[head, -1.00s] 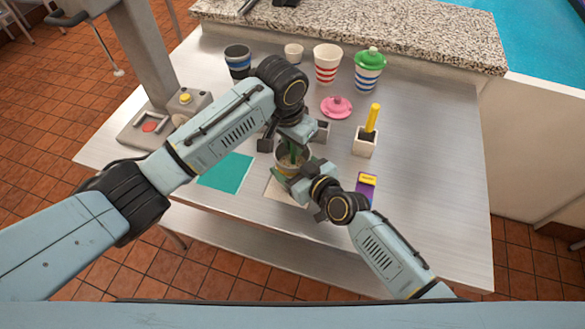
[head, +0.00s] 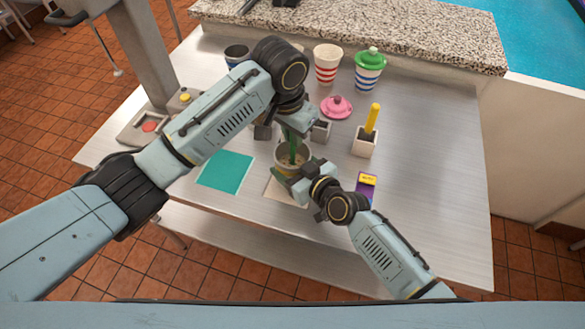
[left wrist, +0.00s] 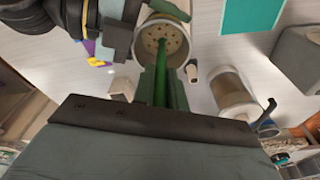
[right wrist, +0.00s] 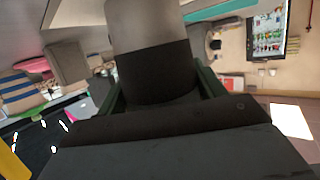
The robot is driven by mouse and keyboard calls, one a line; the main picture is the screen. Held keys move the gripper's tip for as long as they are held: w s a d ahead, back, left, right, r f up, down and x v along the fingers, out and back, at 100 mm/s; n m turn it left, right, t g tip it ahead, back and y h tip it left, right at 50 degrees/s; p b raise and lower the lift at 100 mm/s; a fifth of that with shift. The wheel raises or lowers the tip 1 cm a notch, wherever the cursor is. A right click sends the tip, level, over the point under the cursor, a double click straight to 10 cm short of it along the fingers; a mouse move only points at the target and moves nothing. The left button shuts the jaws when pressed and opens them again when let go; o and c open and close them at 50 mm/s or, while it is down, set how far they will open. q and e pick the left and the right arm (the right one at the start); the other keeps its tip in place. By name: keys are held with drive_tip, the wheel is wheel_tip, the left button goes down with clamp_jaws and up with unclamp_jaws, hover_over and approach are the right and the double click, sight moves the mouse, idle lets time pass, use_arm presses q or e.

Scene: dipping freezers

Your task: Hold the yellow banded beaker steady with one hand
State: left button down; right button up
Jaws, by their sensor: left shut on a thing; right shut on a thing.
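The yellow banded beaker (head: 282,168) is at the front middle of the table, partly hidden by my grippers. My right gripper (head: 301,174) is shut on its side; in the right wrist view, green fingers flank the beaker wall (right wrist: 148,25). My left gripper (head: 293,134) is above the beaker, shut on a thin green stick (head: 292,152) that points down into it. The left wrist view shows the beaker mouth (left wrist: 148,48) with dark specks inside. Whether the stick touches the bottom is hidden.
A teal mat (head: 226,171) lies left of the beaker, and a pale square (head: 273,190) beneath it. A purple and yellow box (head: 366,186), a white holder (head: 364,146) and a pink lid (head: 336,108) are to the right. Striped cups (head: 327,63) stand at the back.

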use_arm(q)
drive_tip(key=shift+r, duration=4.5)
drive_tip(key=shift+r, duration=1.5)
use_arm(e)
drive_tip(key=o, duration=1.4)
drive_tip(key=v, duration=1.2)
